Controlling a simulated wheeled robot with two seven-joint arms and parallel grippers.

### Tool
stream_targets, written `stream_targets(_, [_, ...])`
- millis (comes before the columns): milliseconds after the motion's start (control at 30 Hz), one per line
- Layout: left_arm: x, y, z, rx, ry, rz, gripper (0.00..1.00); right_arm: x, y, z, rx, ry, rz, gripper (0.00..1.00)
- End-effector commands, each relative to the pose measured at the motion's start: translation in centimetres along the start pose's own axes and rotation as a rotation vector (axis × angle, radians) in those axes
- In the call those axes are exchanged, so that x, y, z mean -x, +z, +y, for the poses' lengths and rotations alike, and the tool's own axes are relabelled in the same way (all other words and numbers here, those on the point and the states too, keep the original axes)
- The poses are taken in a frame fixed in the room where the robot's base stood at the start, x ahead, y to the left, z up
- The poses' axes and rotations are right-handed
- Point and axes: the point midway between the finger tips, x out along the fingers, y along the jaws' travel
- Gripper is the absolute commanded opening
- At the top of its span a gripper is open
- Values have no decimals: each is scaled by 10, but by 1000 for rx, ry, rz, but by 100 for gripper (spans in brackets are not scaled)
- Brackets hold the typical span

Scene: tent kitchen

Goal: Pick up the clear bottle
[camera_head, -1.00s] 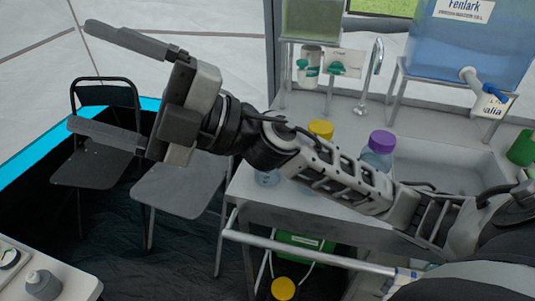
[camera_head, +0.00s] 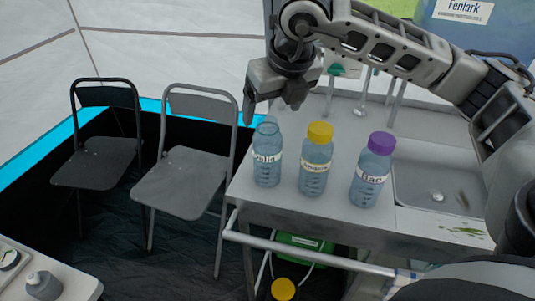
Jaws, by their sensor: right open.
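The clear bottle (camera_head: 267,168) stands upright at the left of a row of three on the grey counter. It has a white label and no coloured cap that I can make out. The yellow-capped bottle (camera_head: 315,172) and the purple-capped bottle (camera_head: 369,182) stand to its right. My right gripper (camera_head: 268,110) is open and points down just above the clear bottle's top. In the picture its fingers lie close over the bottle's mouth; I cannot tell whether they touch it. My left gripper is not in view.
A sink basin (camera_head: 445,170) lies right of the bottles, with a tap (camera_head: 364,95) behind. A metal rail (camera_head: 300,254) runs along the counter's front. Two folding chairs (camera_head: 183,180) stand left. A small table (camera_head: 72,288) is at the lower left.

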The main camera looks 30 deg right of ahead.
Motion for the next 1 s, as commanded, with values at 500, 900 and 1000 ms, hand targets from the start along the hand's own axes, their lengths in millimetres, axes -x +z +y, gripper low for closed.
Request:
stream_targets(500, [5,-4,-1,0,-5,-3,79,-64,-2,-2,2,2,4,83])
stream_targets(900, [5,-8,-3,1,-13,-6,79,-106,-4,-7,2,3,0,83])
stream_targets(1000, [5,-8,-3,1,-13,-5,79,-106,-4,-7,2,3,0,83])
